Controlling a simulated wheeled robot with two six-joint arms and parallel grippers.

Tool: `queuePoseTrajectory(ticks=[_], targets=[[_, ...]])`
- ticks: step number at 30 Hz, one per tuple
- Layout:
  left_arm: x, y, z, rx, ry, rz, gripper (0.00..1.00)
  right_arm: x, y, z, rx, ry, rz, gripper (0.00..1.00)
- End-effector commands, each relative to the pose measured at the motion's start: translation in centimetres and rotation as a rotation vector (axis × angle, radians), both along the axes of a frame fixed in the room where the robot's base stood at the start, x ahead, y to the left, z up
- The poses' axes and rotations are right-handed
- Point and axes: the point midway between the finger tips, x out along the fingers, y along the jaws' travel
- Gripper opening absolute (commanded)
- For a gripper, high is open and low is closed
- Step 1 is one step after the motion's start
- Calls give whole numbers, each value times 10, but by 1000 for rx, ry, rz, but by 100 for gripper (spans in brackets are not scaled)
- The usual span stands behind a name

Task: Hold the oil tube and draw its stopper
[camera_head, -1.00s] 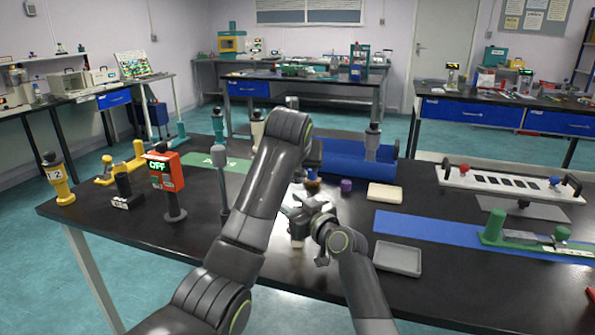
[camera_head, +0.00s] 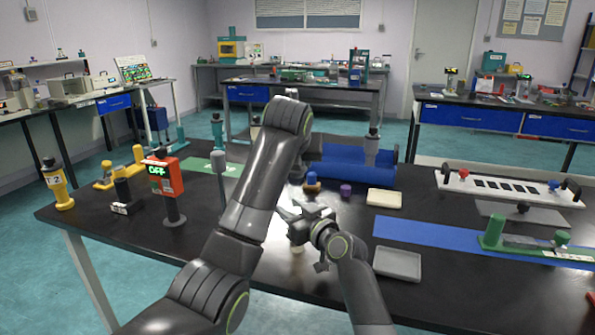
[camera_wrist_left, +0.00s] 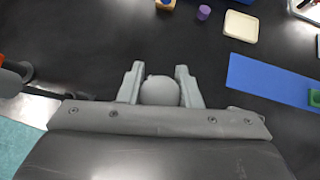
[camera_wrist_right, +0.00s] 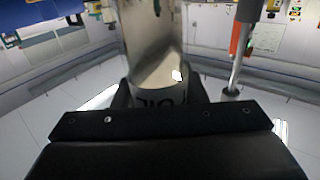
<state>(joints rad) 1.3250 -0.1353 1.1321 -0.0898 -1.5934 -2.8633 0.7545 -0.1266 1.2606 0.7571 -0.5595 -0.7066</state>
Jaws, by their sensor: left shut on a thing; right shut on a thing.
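My right gripper (camera_head: 296,224) is low over the near part of the bench in the head view. In the right wrist view my right gripper (camera_wrist_right: 158,96) is shut on the oil tube (camera_wrist_right: 152,50), clear with a pale band lettered OIL. The tube's far end runs out of that frame. In the left wrist view my left gripper (camera_wrist_left: 160,82) is shut on a rounded grey stopper (camera_wrist_left: 160,92), seen from above. The tube does not show below the stopper, so I cannot tell whether the two touch.
An orange block with a blue top (camera_head: 311,181), a purple cap (camera_head: 346,189) and a cream pad (camera_head: 383,198) lie behind my right gripper. A grey tray (camera_head: 398,263) is to the right. A red OFF box (camera_head: 163,176) on a stand is left. Bare bench lies between.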

Motion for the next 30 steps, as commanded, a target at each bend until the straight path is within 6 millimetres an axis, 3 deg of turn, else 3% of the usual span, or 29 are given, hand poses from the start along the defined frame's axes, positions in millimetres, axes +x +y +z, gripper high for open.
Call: queuePoseTrajectory(ticks=[3,9,30], targets=[[0,1,28,1,-4,1,9,0,0,-1,-1,1,0,12],[0,1,60,1,-2,1,9,0,0,-1,-1,1,0,12],[0,0,111,1,-1,1,9,0,0,-1,-1,1,0,12]])
